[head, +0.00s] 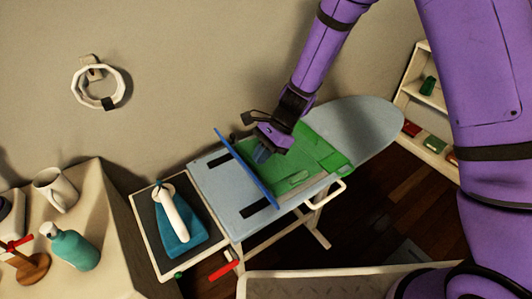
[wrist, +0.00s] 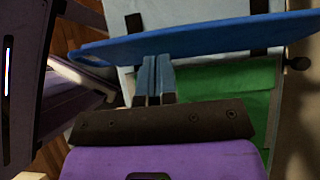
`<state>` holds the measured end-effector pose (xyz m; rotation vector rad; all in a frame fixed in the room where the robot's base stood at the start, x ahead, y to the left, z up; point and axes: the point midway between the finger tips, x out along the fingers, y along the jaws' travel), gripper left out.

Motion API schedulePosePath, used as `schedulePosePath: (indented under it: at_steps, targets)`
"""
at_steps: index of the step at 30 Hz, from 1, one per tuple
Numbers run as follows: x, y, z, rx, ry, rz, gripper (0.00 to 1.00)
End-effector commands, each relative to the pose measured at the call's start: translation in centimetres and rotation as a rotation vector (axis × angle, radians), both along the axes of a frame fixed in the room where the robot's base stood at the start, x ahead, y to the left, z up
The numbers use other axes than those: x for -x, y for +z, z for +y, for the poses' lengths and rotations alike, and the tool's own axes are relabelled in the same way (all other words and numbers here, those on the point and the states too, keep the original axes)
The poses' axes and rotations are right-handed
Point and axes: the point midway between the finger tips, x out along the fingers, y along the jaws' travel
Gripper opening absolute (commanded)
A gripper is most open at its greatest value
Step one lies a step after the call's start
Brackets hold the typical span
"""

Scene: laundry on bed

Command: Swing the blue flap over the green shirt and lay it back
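The blue flap (head: 246,168) stands up on edge across the ironing board, at the left side of the green shirt (head: 318,150). The shirt lies flat on the board, partly hidden by my gripper. My gripper (head: 261,154) is low over the shirt, on the flap's right side. In the wrist view, my gripper's two blue fingers (wrist: 155,72) are close together with nothing visible between them. Their tips reach the near side of the blue flap (wrist: 215,37); I cannot tell whether they touch it. The green shirt (wrist: 225,85) shows behind and beside the fingers.
The light blue ironing board (head: 375,123) stands by the wall. A teal iron (head: 178,225) rests on a tray at its left end. A table with a mug (head: 54,189) and a teal bottle (head: 72,248) is at left. A shelf (head: 416,95) stands at right.

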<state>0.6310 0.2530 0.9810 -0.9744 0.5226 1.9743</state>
Motion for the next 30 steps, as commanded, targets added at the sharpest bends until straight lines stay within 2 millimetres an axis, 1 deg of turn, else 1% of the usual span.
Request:
schedulePosePath:
  at_steps: [1, 7, 17, 30]
  targets:
    - [0.4, 0.0, 0.5, 0.032, 0.007, -0.024, 0.00]
    - [1.3, -0.2, 1.9, 0.153, 0.006, -0.102, 0.00]
    - [2.5, -0.9, 3.7, 0.319, 0.007, -0.212, 0.00]
    - [3.9, -2.4, 5.8, 0.532, 0.008, -0.352, 0.00]
